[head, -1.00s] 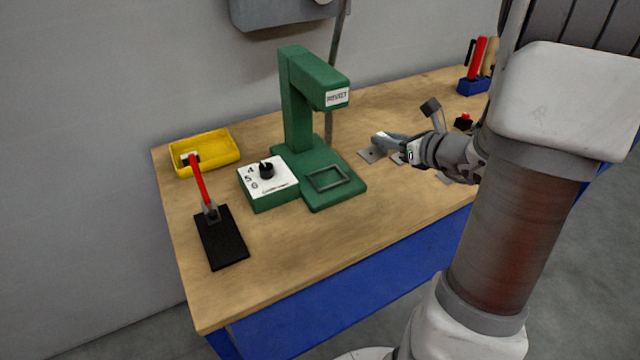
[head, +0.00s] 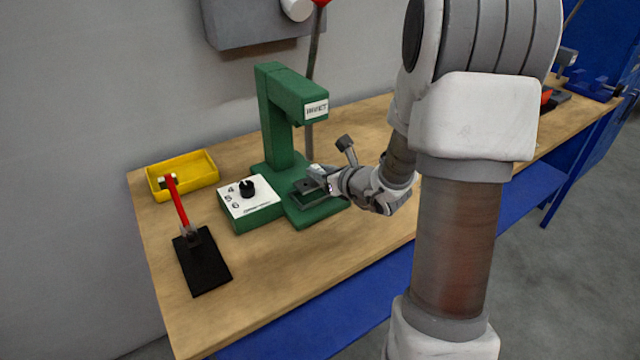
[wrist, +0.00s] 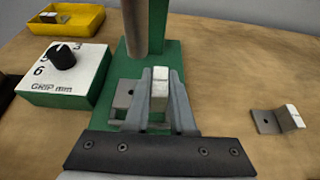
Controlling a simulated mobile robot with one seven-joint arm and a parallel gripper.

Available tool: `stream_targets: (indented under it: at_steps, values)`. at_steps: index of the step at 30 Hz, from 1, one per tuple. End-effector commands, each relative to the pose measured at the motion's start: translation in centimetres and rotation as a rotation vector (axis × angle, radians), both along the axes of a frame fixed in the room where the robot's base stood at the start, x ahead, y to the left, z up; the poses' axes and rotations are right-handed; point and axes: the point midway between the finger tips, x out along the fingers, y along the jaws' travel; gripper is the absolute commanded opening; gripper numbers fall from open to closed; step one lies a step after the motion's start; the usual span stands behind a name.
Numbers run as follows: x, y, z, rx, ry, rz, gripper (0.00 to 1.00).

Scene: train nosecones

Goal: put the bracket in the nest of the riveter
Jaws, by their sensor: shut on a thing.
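The green riveter (head: 282,115) stands on the bench, with its nest (head: 318,200) on its base below the head. My gripper (head: 322,180) is at the nest. In the wrist view, my gripper (wrist: 160,90) is shut on the white-topped upright flange of the grey bracket (wrist: 123,96). The bracket's flat plate with a hole sticks out to the left of the fingers, over the green base. The fingers hide much of the nest, so I cannot tell whether the bracket is seated in it or just above it.
Another bracket (wrist: 265,121) lies on the bench to the right. The white dial box (head: 250,200) adjoins the riveter's left side. A yellow bin (head: 182,176) and a black plate with a red lever (head: 202,263) are further left.

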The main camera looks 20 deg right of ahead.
Motion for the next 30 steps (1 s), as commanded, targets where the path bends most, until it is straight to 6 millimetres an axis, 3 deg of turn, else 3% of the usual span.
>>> stream_targets:
  at_steps: [3, 6, 18, 19, 23, 30]
  values:
    - [-0.1, 0.0, -2.2, 0.003, 0.004, -0.001, 0.0]
    - [-0.1, 0.0, -3.3, 0.002, 0.002, 0.0, 0.0]
    - [0.0, 0.0, -3.7, 0.0, 0.0, 0.0, 0.0]
    - [0.0, 0.0, -3.5, 0.0, 0.0, 0.0, 0.28]
    - [-0.1, 0.0, -3.5, 0.001, 0.0, 0.001, 0.52]
    - [0.0, 0.0, -3.5, 0.001, 0.0, 0.0, 0.53]
